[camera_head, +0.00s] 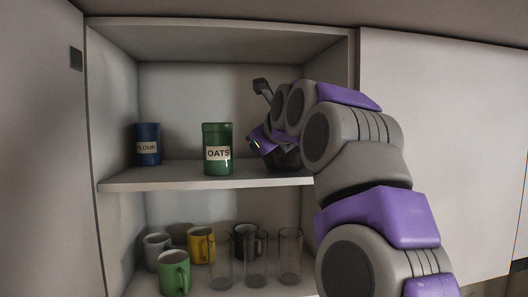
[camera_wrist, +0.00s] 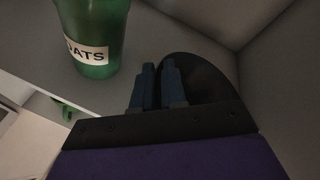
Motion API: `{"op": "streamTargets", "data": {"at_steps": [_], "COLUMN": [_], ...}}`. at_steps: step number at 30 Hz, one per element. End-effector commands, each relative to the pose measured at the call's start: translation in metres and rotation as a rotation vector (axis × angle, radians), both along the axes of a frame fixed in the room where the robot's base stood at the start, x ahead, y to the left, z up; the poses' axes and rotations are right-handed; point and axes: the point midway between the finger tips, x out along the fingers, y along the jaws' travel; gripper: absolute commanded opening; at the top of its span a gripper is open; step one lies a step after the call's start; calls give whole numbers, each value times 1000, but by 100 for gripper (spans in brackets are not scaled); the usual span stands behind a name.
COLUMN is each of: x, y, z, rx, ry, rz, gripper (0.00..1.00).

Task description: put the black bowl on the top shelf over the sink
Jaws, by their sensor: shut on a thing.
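The black bowl (camera_wrist: 205,78) shows as a dark round shape at my fingertips in the wrist view. In the head view the bowl (camera_head: 287,160) is mostly hidden behind my arm, at the right end of the top shelf (camera_head: 150,180). My gripper (camera_wrist: 158,72) has its two fingers close together, shut on the bowl's rim. The gripper also shows in the head view (camera_head: 263,145), reaching inside the cupboard over this shelf. The bowl is at or just above the shelf surface; I cannot tell whether it touches.
A green oats tin (camera_head: 217,150) stands left of the bowl, also close by in the wrist view (camera_wrist: 92,35). A blue flour tin (camera_head: 147,145) stands farther left. Mugs (camera_head: 174,272) and glasses (camera_head: 255,262) fill the lower shelf. The cupboard's right wall is close.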

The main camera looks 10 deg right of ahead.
Motion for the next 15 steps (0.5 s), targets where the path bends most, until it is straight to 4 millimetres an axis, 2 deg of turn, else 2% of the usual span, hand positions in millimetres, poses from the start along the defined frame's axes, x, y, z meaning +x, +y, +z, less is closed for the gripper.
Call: {"op": "streamTargets", "data": {"at_steps": [10, 15], "x": [2, 3], "y": [-15, -15], "z": [-14, -16], "rx": [9, 8], "ry": [3, 4], "rz": [-1, -2], "gripper": [0, 0]}}
